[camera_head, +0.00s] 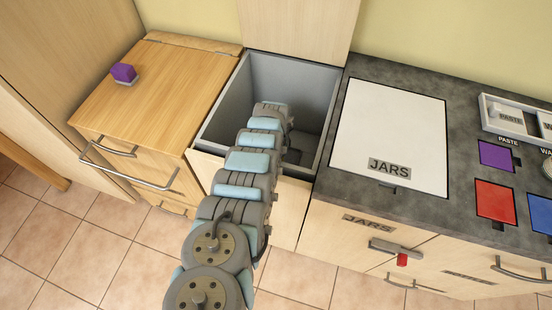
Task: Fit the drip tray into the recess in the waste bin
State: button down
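A grey open-topped bin (222,102) is set into the counter, with a pale wooden lid (300,22) standing upright behind it; it looks like the waste bin. My arm reaches over its front edge and down inside. My gripper is hidden in the bin behind my own arm, so its fingers and anything in them do not show. A darker shape (302,143) shows low inside the bin, to the right of my arm; I cannot tell what it is. I cannot make out the drip tray or the recess.
A wooden cabinet (170,85) with a purple block (123,73) stands left. On the right, a dark worktop (458,120) carries a white JARS panel (388,130), coloured squares and a divided white tray (515,122). Handles stick out in front.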

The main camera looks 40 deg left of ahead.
jog(key=shift+f+b, duration=0.45)
jog(key=shift+f, duration=0.25)
dwell(0.3)
jog(key=c, duration=1)
grip_release()
jog(key=shift+w, duration=0.15)
jog(key=shift+r, duration=0.15)
jog(key=shift+r, duration=0.2)
jog(key=shift+s+d+r+p, duration=0.15)
jog(key=shift+s+r+p, duration=0.2)
jog(key=shift+p, duration=0.4)
jog(key=shift+w+r+p, duration=0.25)
jog(key=shift+r+p, duration=0.4)
jog(key=shift+r, duration=0.15)
jog(key=shift+r+p, duration=2.65)
jog(key=shift+r, duration=0.15)
